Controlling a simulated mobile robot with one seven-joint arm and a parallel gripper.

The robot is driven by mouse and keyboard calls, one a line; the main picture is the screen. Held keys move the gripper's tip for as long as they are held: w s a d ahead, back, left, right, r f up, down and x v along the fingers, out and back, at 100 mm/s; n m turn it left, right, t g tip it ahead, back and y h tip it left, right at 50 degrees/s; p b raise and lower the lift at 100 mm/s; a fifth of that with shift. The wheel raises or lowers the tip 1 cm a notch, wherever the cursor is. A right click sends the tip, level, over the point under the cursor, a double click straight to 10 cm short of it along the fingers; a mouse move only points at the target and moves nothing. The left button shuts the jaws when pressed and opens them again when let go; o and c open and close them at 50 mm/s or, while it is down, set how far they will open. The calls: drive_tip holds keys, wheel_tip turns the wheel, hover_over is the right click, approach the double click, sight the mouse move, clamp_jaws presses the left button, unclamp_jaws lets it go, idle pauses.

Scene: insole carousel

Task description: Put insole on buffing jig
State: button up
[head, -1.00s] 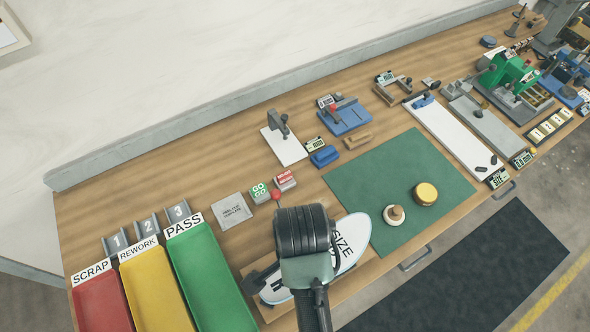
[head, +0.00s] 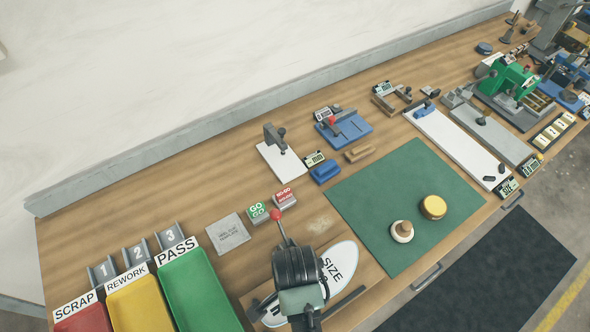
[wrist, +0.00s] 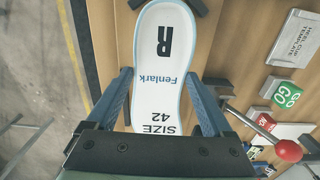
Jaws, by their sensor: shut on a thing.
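The insole (head: 340,262) is a white sole shape with a pale blue rim and black lettering. In the wrist view the insole (wrist: 164,60) reads "R", "Fenlark" and "SIZE 42", and its near end is between my fingers. My gripper (wrist: 165,95) is shut on it, with one blue finger along each side. In the head view my gripper and wrist (head: 297,268) cover the insole's near part. A wooden board shows around the insole at the bench's front edge. I cannot tell whether the insole touches it, or which fixture is the buffing jig.
A lever with a red knob (head: 275,215) stands close beside my wrist. Green GO (head: 257,212) and red NO-GO (head: 285,198) blocks and a heel cup template (head: 228,233) are behind. Scrap, rework and pass trays (head: 195,290) lie left. A green mat (head: 390,190) lies right, mostly clear.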

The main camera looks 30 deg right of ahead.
drive_tip(key=shift+f, duration=2.25)
drive_tip(key=shift+f, duration=0.15)
drive_tip(key=o, duration=1.1)
wheel_tip(320, 180, up, 12)
drive_tip(key=shift+r, duration=0.2)
